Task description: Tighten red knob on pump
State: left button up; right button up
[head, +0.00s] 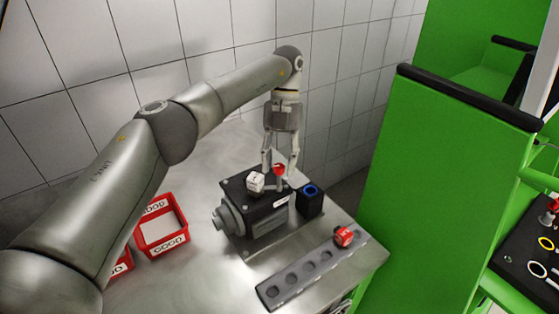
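The pump (256,208) is a dark block with a grey round flange on its left side, standing on the metal bench. A red knob (279,169) sits on a short grey stem at the top of the pump's right part. My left gripper (280,171) points down over the pump, with its fingers on either side of the red knob. The fingers look spread, and I cannot tell whether they touch the knob. A white cube-like part (255,182) is on top of the pump. My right gripper is not in view.
A grey rack (309,268) with round holes lies at the bench's front, with a red cylindrical part (343,236) at its right end. A dark block with a blue ring (310,198) stands right of the pump. Red bins (162,225) are at left. A green cabinet (430,190) bounds the right.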

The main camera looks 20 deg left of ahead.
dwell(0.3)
pick_arm(q)
notch_tip(320, 180, up, 10)
dwell(0.7)
jog(key=shift+f, duration=0.1)
